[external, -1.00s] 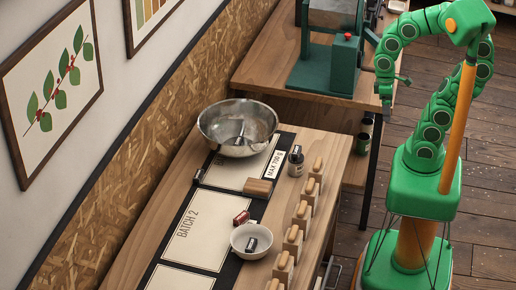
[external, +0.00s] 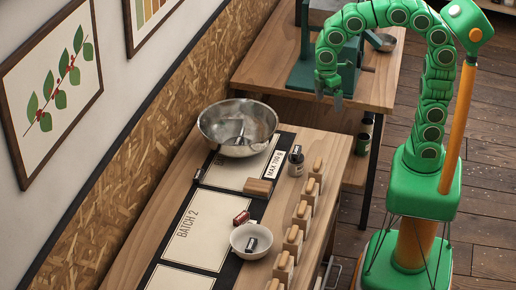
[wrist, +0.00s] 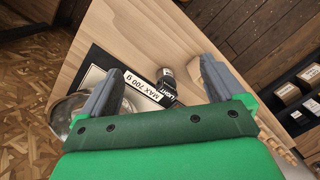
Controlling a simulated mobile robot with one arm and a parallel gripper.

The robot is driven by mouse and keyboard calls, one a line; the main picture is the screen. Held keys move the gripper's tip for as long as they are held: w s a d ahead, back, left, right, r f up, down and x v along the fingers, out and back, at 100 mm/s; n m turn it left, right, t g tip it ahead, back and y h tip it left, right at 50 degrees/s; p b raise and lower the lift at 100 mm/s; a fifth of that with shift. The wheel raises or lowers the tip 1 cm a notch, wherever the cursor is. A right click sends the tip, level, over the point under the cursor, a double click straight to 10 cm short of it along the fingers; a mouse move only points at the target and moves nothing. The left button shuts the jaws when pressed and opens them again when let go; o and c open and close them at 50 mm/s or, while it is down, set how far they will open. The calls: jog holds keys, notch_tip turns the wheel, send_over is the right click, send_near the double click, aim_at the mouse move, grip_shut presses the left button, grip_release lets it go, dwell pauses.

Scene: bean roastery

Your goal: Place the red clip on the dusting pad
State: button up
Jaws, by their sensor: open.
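The red clip (external: 241,217) is a small red piece with a pale label. It lies on the bench at the right edge of the Batch 2 card, just behind a white bowl. I cannot say for sure which thing is the dusting pad; a flat brown block (external: 258,187) lies farther back on the black strip. My gripper (external: 331,99) is open and empty, high above the far right end of the bench, well away from the red clip. In the wrist view its fingers (wrist: 162,76) are spread, and the red clip does not show there.
The white bowl (external: 251,249) holds a dark labelled piece. A large metal bowl (external: 212,128) with a scoop stands at the back. A cup (external: 295,168) with a dark piece labelled LIGHT (wrist: 166,87) stands right of it. Several wooden-topped blocks line the bench's right edge.

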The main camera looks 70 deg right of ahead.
jog(key=w+a+f+n, duration=0.2)
jog(key=w+a+n, duration=0.4)
jog(key=w+a, duration=0.45)
jog(key=n+t, duration=0.1)
jog(key=n, duration=1.4)
send_over(240, 215)
jog(key=shift+w+a+f, duration=0.1)
jog(key=shift+w+f, duration=0.05)
jog(key=shift+f, duration=2.5)
jog(key=shift+w+a+f, duration=0.1)
jog(key=shift+a+f, duration=0.05)
jog(key=shift+f, duration=2.5)
jog(key=shift+w+a+f, duration=0.1)
jog(key=shift+w+f, duration=0.05)
jog(key=shift+f, duration=2.5)
jog(key=shift+s+d+f, duration=0.15)
jog(key=shift+s+f, duration=0.05)
jog(key=shift+f, duration=1.05)
jog(key=shift+s+d+f, duration=0.15)
jog(key=shift+f, duration=1.1)
jog(key=shift+c, duration=0.3)
